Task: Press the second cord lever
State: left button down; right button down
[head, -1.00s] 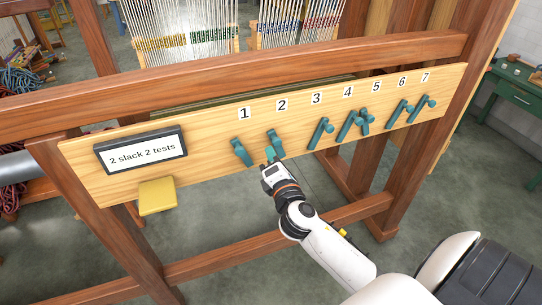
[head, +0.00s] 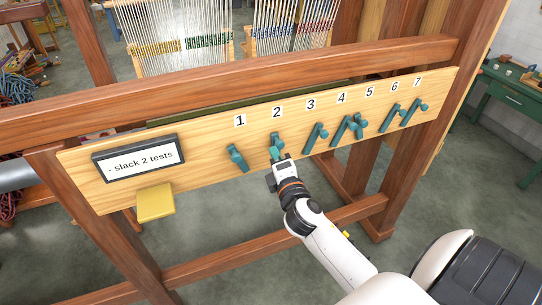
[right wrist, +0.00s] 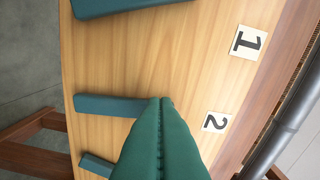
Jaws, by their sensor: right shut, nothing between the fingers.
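The second cord lever (head: 275,140) is a teal bar under the number 2 on a pale wooden board. In the right wrist view the shut green fingers (right wrist: 163,105) overlap the end of the second lever's bar (right wrist: 115,105), beside the label 2. Whether they touch cannot be told. The first lever (head: 237,158) hangs to the left, under the number 1. A display (head: 140,157) on the board reads "- slack 2 tests". My left gripper is not in view.
Several more teal levers stand to the right, among them the third lever (head: 316,137). A yellow block (head: 155,202) sits below the display. The wooden board (head: 205,150) is fixed on a brown loom frame (head: 200,88).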

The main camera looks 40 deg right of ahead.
jog(key=m, duration=0.1)
jog(key=d+m+p, duration=0.1)
jog(key=d+m, duration=0.1)
jog(key=shift+s+d+r+p, duration=0.15)
jog(key=shift+s+r+p, duration=0.15)
jog(key=shift+r, duration=0.05)
jog(key=shift+s+d+m+p, duration=0.1)
jog(key=shift+d+m+p, duration=0.3)
jog(key=shift+d+m, duration=0.45)
jog(key=shift+a+f, duration=0.1)
jog(key=shift+a, duration=0.1)
